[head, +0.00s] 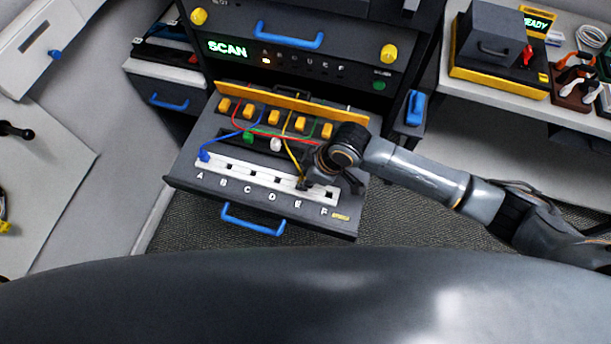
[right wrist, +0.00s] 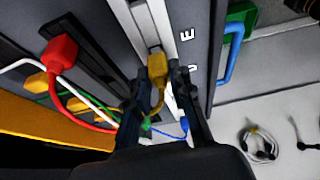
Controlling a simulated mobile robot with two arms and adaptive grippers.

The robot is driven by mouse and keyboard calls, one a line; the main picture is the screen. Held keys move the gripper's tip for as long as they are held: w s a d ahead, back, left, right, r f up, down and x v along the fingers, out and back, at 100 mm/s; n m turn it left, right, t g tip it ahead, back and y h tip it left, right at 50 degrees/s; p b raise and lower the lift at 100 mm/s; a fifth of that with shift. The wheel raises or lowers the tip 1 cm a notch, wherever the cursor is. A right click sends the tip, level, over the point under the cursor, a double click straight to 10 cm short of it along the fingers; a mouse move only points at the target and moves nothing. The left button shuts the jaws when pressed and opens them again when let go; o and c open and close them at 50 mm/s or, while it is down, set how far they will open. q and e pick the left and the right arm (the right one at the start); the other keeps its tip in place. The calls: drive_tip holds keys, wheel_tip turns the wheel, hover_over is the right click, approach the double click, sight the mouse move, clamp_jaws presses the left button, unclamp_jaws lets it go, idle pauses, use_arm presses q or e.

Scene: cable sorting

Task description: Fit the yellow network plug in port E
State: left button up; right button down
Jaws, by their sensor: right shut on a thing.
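My right gripper (head: 305,183) is shut on the yellow network plug (right wrist: 157,72), which shows between its two fingers (right wrist: 156,82) in the right wrist view. The plug is at the white port strip (head: 250,176), by the letter E (right wrist: 187,35). Its front end is right at a port opening there; I cannot tell whether it is inside or just touching. In the head view the gripper hides most of the plug and port E. The yellow cable (head: 291,150) runs back to the orange bar. My left gripper is not in view.
A blue plug (head: 204,156) sits at port A. A green plug (head: 248,137) and a white plug (head: 276,145) lie behind the strip; a red plug (right wrist: 62,52) shows in the wrist view. Several cables cross there. The drawer's blue handle (head: 253,222) is at the front.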

drive_tip(key=shift+f, duration=0.4)
idle(0.3)
drive_tip(key=c, duration=0.6)
unclamp_jaws()
drive_tip(key=shift+r, duration=0.1)
drive_tip(key=shift+r+p, duration=3.45)
drive_tip(key=shift+p, duration=0.35)
